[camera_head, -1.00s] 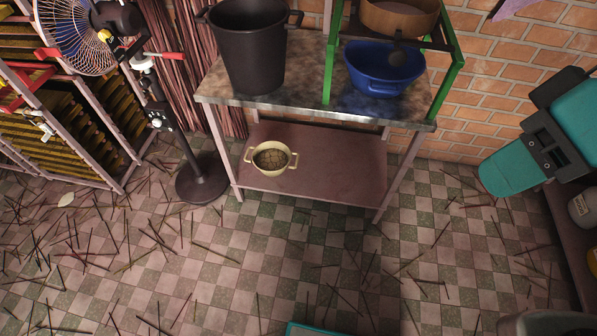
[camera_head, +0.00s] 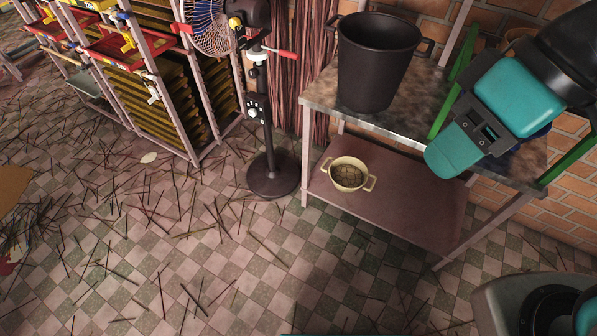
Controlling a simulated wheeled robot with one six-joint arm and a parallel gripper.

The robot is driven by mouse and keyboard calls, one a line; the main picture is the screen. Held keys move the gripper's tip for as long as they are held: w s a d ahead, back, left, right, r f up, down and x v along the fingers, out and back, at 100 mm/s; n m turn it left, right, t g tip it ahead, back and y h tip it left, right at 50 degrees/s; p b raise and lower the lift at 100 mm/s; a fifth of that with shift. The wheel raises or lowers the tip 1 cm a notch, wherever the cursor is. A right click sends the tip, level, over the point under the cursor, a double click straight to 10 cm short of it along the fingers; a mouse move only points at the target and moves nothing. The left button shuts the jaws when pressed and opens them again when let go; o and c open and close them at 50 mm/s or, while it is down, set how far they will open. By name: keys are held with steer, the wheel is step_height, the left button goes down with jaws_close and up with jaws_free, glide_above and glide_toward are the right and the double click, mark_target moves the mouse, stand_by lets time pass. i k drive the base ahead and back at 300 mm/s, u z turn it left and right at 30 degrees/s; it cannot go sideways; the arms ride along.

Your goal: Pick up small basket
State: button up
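The small basket (camera_head: 347,176) is a cream, round, two-handled container on the lower shelf (camera_head: 410,210) of the metal-topped table. It stands upright near the shelf's left end, with a brownish, lined inside. My teal and dark arm shows at the upper right, in front of the table's right side. No part of my arm appears to touch the basket.
A large black pot (camera_head: 378,62) stands on the tabletop (camera_head: 325,92) above the basket. A fan (camera_head: 268,105) on a round base stands left of the table. A rack (camera_head: 150,75) is farther left. Thin sticks litter the checkered floor, which is otherwise open in front.

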mark_target(348, 174)
steer(key=u, duration=0.55)
steer(key=i, duration=0.85)
steer(key=u, duration=0.15)
